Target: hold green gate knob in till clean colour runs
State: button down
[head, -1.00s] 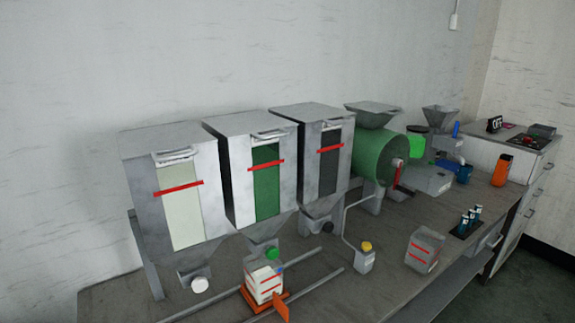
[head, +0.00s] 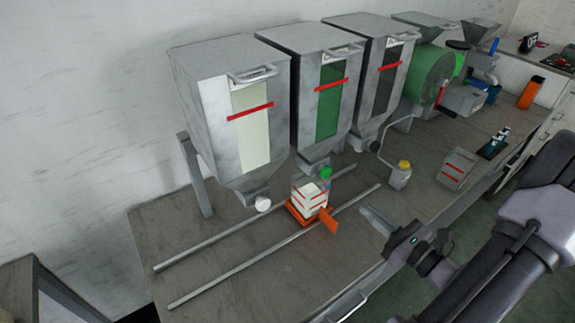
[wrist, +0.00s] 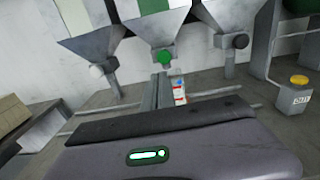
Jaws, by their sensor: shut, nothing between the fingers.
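The green gate knob (head: 325,172) sits at the bottom outlet of the middle hopper (head: 322,92), whose window is green. In the wrist view the knob (wrist: 165,57) is just beyond my fingertips. My gripper (head: 368,215) is shut and empty, its fingers pointing toward the knob from the front right. In the wrist view the fingers (wrist: 160,78) end below the knob, and I cannot tell whether they touch it. A clear cup (head: 309,196) with white contents and red lines stands on the orange carriage (head: 328,217) below the green outlet.
Two rails (head: 232,278) carry the carriage along the bench. A white-knobbed hopper (head: 222,110) stands left, a dark-windowed one (head: 378,75) right. The front left bench is clear.

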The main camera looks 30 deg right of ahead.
aim_at(328, 173)
jog(key=shift+s+d+f+m+h, duration=0.2)
jog(key=shift+s+d+m+h, duration=0.05)
jog(key=shift+d+m+h, duration=0.1)
jog(key=w, duration=0.4)
jog(key=w+a+b, duration=0.1)
jog(key=w, duration=0.3)
jog(key=w+b, duration=0.1)
jog(key=w, duration=0.4)
jog(key=shift+w+a, duration=0.1)
jog(key=shift+a, duration=0.05)
jog(key=shift+w, duration=0.45)
jog(key=shift+w+r, duration=0.1)
jog(key=shift+w, duration=0.8)
